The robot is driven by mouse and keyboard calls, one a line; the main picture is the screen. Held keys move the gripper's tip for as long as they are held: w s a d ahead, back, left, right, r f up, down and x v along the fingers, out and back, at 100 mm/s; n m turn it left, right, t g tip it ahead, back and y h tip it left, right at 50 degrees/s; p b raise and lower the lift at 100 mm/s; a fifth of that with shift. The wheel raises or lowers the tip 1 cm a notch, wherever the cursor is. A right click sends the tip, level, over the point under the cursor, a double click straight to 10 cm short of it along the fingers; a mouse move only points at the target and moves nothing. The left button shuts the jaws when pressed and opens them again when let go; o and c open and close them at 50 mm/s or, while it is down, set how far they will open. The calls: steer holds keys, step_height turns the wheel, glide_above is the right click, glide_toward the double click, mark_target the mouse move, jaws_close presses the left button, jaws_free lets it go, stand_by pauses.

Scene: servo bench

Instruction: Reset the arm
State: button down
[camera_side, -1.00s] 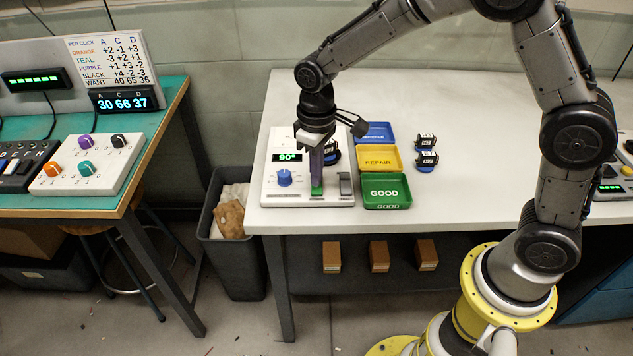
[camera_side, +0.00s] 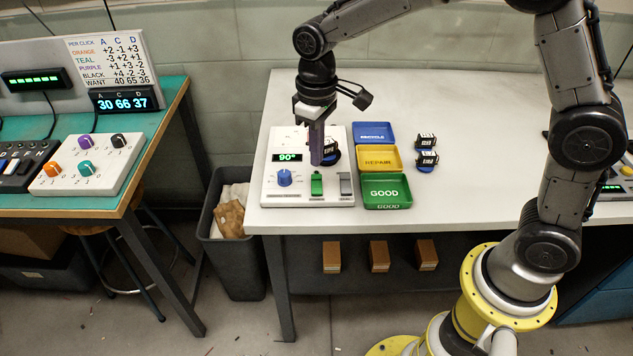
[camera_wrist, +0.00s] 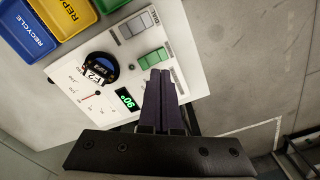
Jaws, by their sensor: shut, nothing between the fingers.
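My gripper (camera_side: 316,160) is shut and empty, pointing down above the white servo tester (camera_side: 270,195) on the white bench. Its closed fingers also show in the wrist view (camera_wrist: 161,85). In the side view the fingertips are just behind and above the green switch (camera_side: 316,184). The switch also shows in the wrist view (camera_wrist: 152,58). The tester has a blue knob (camera_side: 284,178), a display (camera_side: 289,156) reading 90° and a grey switch (camera_side: 346,184). A black servo (camera_wrist: 101,68) sits on the tester next to a dial with a red needle; my fingers partly hide it in the side view.
Blue RECYCLE (camera_side: 374,127), yellow REPAIR (camera_side: 364,167) and green GOOD (camera_side: 387,205) trays stand right of the tester. Two servos (camera_side: 427,159) lie beyond them. A teal table (camera_side: 150,120) with a knob box (camera_side: 85,163) stands at left.

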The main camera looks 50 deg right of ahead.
steer(key=s+d+r+m+t, duration=0.1)
steer(key=s+d+r+t, duration=0.1)
steer(key=s+d+r, duration=0.3)
steer(key=s+d+r+t, duration=0.1)
steer(key=s+r+t, duration=0.15)
steer(key=r, duration=0.55)
steer(key=s+d+f+m, duration=0.1)
steer(key=s, duration=0.7)
steer(key=s+d+f+m+t, duration=0.1)
steer(key=s+f, duration=0.1)
steer(key=s, duration=0.6)
steer(key=shift+d+f, duration=0.3)
steer(key=shift+d, duration=0.1)
